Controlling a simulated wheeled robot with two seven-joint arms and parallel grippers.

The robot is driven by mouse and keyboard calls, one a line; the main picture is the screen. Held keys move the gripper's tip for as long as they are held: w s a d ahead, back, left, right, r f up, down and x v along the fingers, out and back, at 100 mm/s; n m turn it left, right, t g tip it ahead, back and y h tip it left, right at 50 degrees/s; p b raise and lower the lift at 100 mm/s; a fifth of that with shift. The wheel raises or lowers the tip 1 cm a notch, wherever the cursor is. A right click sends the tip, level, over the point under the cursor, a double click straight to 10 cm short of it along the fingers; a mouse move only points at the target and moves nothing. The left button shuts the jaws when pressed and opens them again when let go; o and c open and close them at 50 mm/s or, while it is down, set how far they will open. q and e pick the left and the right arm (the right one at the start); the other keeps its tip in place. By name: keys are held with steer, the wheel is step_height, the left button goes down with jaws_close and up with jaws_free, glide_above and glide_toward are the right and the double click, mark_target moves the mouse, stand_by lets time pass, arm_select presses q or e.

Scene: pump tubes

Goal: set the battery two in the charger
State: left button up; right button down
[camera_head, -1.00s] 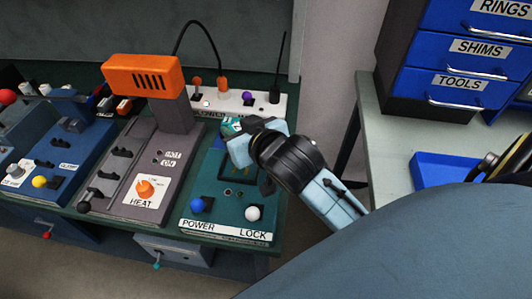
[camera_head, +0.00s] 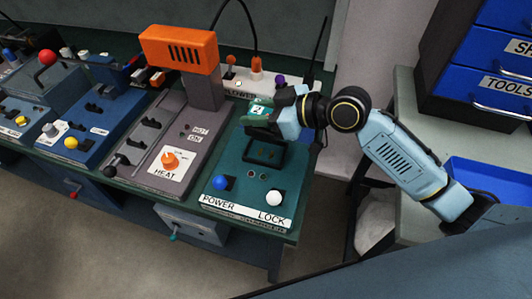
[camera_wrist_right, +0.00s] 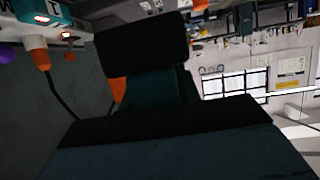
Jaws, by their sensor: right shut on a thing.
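The charger (camera_head: 238,183) is the teal unit marked POWER and LOCK at the right end of the bench. It has a dark-framed bay (camera_head: 265,152), a blue knob and a white knob. My right gripper (camera_head: 277,120) is shut on the battery (camera_head: 261,108), which has a teal top with a white mark; its number is too small to read. The battery is at the back of the bay in the head view and appears to be above the charger; I cannot tell the gap. In the right wrist view the teal battery (camera_wrist_right: 158,85) is between the dark fingers. My left gripper is out of view.
A grey heater unit (camera_head: 166,160) with an orange head (camera_head: 178,48) stands just left of the charger. A white power strip (camera_head: 250,82) with plugs and cables lies behind. A side table with blue drawers (camera_head: 473,72) and a blue tray (camera_head: 490,180) is at right.

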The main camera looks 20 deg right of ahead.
steer(key=shift+w+d+r+n+g, duration=0.2)
steer(key=shift+w+r+n+g, duration=0.05)
steer(key=shift+r+n+g, duration=0.1)
steer(key=shift+f, duration=0.4)
steer(key=b, duration=0.1)
glide_above(260, 152)
step_height(260, 152, down, 4)
steer(key=shift+f, duration=0.2)
steer(key=shift+f+b, duration=0.3)
steer(key=shift+f, duration=0.4)
step_height(260, 152, down, 3)
steer(key=shift+f+b, duration=0.1)
steer(key=shift+b, duration=0.25)
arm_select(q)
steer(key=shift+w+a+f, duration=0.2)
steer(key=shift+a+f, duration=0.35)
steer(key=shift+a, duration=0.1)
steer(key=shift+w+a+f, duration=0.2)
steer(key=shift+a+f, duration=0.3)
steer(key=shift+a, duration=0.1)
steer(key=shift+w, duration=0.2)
arm_select(e)
steer(key=c, duration=1)
jaws_free()
steer(key=shift+f, duration=0.1)
